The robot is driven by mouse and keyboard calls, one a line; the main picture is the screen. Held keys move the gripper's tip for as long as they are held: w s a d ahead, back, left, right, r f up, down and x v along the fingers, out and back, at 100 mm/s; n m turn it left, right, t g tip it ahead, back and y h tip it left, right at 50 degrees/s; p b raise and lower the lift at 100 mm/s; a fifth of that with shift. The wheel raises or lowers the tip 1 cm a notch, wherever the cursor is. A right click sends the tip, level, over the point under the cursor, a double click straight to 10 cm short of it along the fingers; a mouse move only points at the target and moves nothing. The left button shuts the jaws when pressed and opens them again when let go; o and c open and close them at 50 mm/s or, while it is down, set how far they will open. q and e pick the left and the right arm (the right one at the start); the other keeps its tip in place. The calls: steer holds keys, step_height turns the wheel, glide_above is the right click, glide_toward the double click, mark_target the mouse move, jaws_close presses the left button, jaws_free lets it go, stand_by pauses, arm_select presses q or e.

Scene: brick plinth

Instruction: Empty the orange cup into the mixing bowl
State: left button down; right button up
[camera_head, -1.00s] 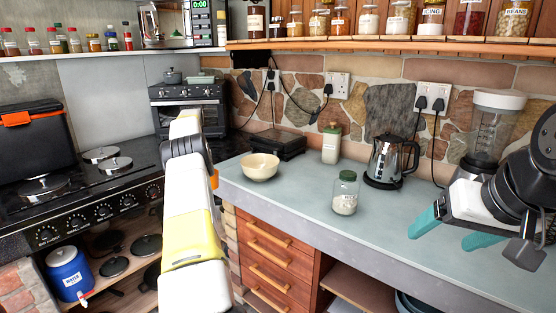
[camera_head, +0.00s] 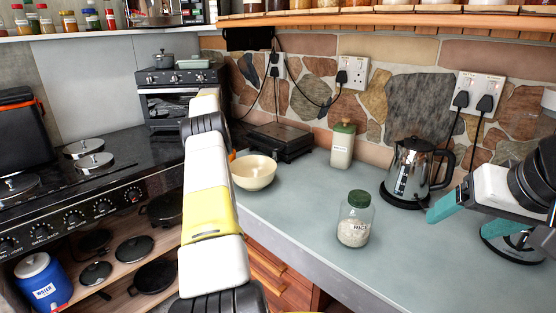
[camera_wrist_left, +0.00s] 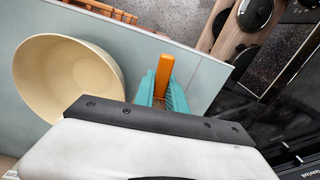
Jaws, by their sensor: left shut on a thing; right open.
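The cream mixing bowl (camera_head: 257,179) stands upright on the grey counter; the left wrist view shows its inside (camera_wrist_left: 66,80), where I see no contents. My left gripper (camera_wrist_left: 161,95) is shut on the orange cup (camera_wrist_left: 163,77), of which a narrow orange part shows between the teal fingers. The cup is just beside the bowl, apart from its rim. In the head view my left arm hides most of the cup; a small orange bit (camera_head: 232,156) shows left of the bowl. I cannot see into the cup. My right gripper (camera_head: 468,222) is open and empty at the right.
A rice jar (camera_head: 356,220) with a green lid stands at the counter's front. A kettle (camera_head: 408,175), another lidded jar (camera_head: 342,147) and a dark flat appliance (camera_head: 280,142) stand behind. The black stove (camera_head: 120,165) is left. The counter between bowl and rice jar is clear.

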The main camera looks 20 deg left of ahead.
arm_select(q)
steer(key=shift+w, duration=0.3)
steer(key=shift+r, duration=0.1)
steer(key=shift+s+d+r+t+y, duration=0.35)
steer(key=shift+d+r+y, duration=0.75)
steer(key=shift+y, duration=0.05)
steer(key=shift+s+d+r+t+y, duration=0.3)
steer(key=shift+d+r+t+y, duration=0.1)
steer(key=shift+d+r+y, duration=0.75)
steer(key=shift+s+d+r+t+y, duration=0.35)
steer(key=shift+d+r+y, duration=0.65)
steer(key=shift+r+y, duration=0.15)
steer(key=shift+d+y, duration=0.1)
steer(key=shift+y, duration=0.15)
steer(key=shift+s+d+r+y+p, duration=0.15)
steer(key=shift+d+y+p, duration=0.15)
steer(key=shift+y, duration=0.3)
steer(key=shift+t, duration=0.3)
